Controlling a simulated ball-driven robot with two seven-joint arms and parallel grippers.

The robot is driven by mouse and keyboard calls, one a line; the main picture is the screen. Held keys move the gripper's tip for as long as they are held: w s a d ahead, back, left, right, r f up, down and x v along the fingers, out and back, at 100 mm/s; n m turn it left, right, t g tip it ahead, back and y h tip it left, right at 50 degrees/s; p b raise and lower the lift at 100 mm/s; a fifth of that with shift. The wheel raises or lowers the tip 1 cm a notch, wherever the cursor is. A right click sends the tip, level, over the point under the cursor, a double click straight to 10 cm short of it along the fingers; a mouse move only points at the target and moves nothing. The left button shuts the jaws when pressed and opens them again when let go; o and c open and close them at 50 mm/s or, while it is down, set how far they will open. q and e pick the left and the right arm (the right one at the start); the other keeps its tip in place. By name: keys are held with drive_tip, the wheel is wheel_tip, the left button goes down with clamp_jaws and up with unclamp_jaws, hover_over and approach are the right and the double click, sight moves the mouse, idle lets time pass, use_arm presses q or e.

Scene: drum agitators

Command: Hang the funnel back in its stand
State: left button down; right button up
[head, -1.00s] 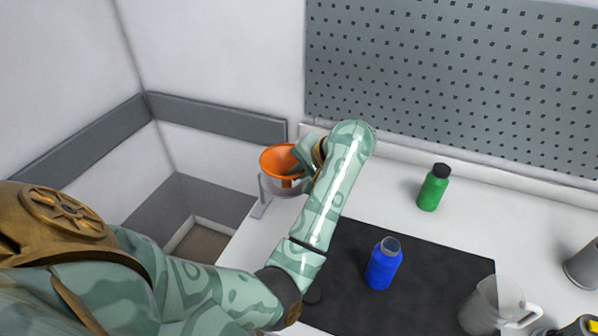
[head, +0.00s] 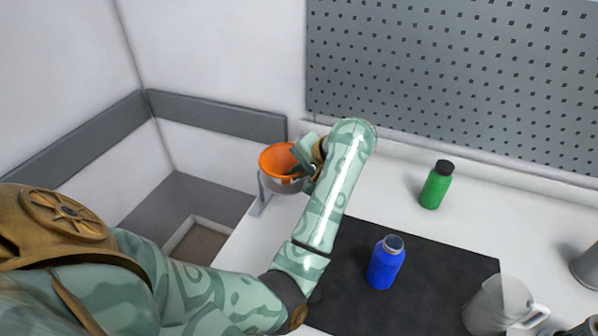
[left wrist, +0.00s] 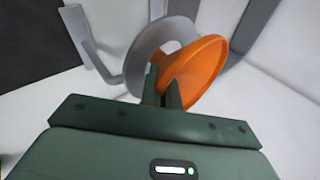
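The orange funnel (head: 275,160) is at the far left end of the white bench, wide mouth up, just above the grey ring of its stand (head: 264,189). My left gripper (head: 301,155) is at the funnel's right side. In the left wrist view, my left gripper's fingers (left wrist: 164,88) are closed on the near rim of the funnel (left wrist: 200,72). There the funnel looks tilted against the stand's ring (left wrist: 140,58), and part of the ring's opening shows beside it. The spout is hidden, so I cannot tell whether it is inside the ring.
A blue open bottle (head: 385,266) stands on the black mat (head: 345,262). A green bottle (head: 436,187) with a black cap stands behind it. A pale jug (head: 497,305) is at the front right. A pegboard wall (head: 450,75) closes the back.

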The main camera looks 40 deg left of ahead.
use_arm(q)
drive_tip(key=shift+f+b, duration=0.4)
drive_tip(key=shift+b, duration=0.25)
idle(0.8)
drive_tip(key=c, duration=1.6)
unclamp_jaws()
drive_tip(key=shift+c, duration=0.2)
drive_tip(key=shift+o, duration=0.4)
drive_tip(key=shift+f, duration=0.15)
drive_tip(key=shift+s+d+f, duration=0.1)
drive_tip(key=shift+d+f, duration=0.05)
drive_tip(key=c, duration=0.4)
